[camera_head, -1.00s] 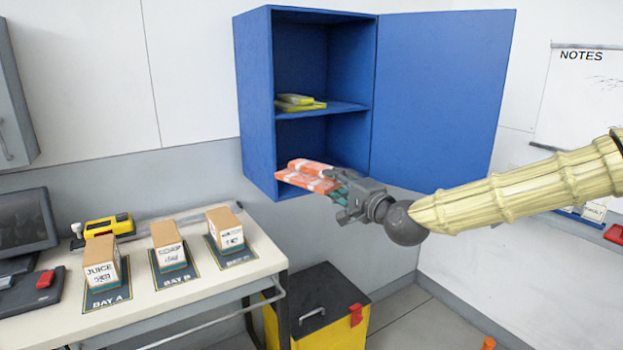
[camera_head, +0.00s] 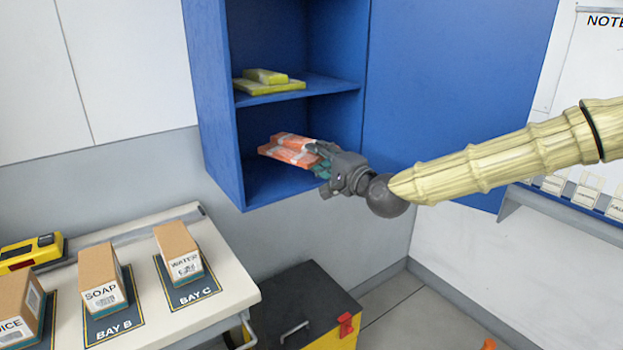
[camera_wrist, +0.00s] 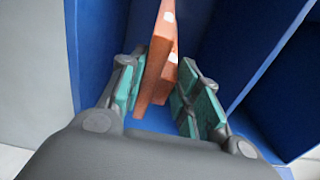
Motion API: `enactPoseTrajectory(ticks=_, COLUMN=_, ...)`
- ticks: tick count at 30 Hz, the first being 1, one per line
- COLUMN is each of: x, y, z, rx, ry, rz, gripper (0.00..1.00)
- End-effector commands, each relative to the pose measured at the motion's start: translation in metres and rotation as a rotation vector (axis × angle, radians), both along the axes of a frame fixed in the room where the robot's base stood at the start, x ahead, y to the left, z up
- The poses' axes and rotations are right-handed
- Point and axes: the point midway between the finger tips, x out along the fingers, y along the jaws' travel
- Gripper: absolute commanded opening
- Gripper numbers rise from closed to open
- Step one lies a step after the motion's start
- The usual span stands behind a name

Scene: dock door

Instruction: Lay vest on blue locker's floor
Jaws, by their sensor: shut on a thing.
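The orange folded vest (camera_head: 290,150) with pale stripes is at the mouth of the blue locker's lower compartment, above its floor (camera_head: 272,184). My gripper (camera_head: 322,160) is shut on the vest's near right end. In the wrist view the vest (camera_wrist: 160,65) stands between the teal finger pads of my gripper (camera_wrist: 158,95), with blue locker walls around it. The blue locker (camera_head: 222,110) is open, its door (camera_head: 450,90) swung out to the right. Whether the vest's underside touches the floor cannot be told.
A yellow folded item (camera_head: 270,84) lies on the locker's shelf (camera_head: 315,88), above the lower compartment. A table with boxes (camera_head: 180,250) stands at lower left. A black-lidded yellow bin (camera_head: 305,310) stands below the locker.

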Motion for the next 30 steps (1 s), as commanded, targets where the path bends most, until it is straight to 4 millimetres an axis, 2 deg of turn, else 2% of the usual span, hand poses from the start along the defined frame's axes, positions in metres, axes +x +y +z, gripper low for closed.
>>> enactPoseTrajectory(ticks=6, x=0.001, y=0.000, z=-0.033, rx=0.000, ry=0.003, rz=0.000, gripper=0.06)
enactPoseTrajectory(ticks=14, x=0.001, y=-0.003, z=-0.048, rx=0.000, ry=0.001, rz=-0.004, gripper=0.06)
enactPoseTrajectory(ticks=21, x=0.001, y=-0.003, z=-0.074, rx=0.000, ry=0.001, rz=-0.005, gripper=0.06)
enactPoseTrajectory(ticks=30, x=0.001, y=-0.003, z=-0.078, rx=0.001, ry=-0.001, rz=-0.005, gripper=0.06)
